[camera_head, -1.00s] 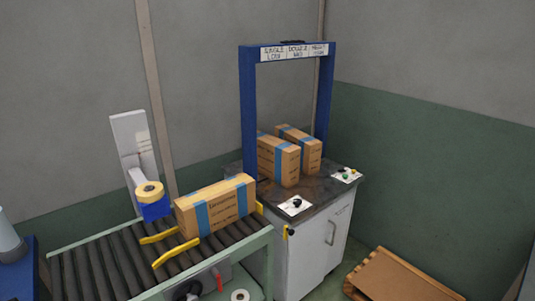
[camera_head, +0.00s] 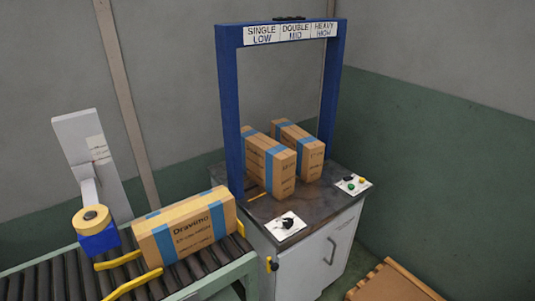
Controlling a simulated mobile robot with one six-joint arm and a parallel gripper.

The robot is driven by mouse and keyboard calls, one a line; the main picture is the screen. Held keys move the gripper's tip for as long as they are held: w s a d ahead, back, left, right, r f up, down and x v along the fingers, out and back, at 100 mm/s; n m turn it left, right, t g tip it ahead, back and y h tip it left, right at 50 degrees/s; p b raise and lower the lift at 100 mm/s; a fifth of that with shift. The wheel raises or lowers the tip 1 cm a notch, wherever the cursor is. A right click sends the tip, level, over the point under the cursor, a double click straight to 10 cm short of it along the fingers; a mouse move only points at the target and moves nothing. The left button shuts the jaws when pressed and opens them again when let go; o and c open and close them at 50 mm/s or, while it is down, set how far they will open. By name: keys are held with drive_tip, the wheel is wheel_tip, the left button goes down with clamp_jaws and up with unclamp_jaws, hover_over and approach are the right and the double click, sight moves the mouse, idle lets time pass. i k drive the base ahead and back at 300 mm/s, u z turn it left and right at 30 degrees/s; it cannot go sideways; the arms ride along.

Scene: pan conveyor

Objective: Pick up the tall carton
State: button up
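Three brown cartons with blue tape bands are in view. One carton (camera_head: 185,229) stands on its long edge on the roller conveyor, between yellow guides, with dark print on its front. Two more cartons stand on the dark bench top under the blue frame: a left one (camera_head: 283,175) and a right one (camera_head: 311,160), side by side with a narrow gap. The left one partly hides the right one. None is clearly marked as the tall carton. My gripper is not in view.
The blue frame (camera_head: 229,110) rises over the bench, with a sign (camera_head: 290,33) reading single low, double mid, heavy high. Control panels (camera_head: 286,225) sit on the bench's front edge. A tape dispenser (camera_head: 96,238) stands beside the conveyor. A wooden pallet (camera_head: 392,286) lies lower right.

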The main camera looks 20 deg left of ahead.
sight(271, 165)
drive_tip(key=i, duration=0.7)
drive_tip(key=z, duration=0.2)
drive_tip(key=k, duration=0.2)
drive_tip(key=u, duration=2.95)
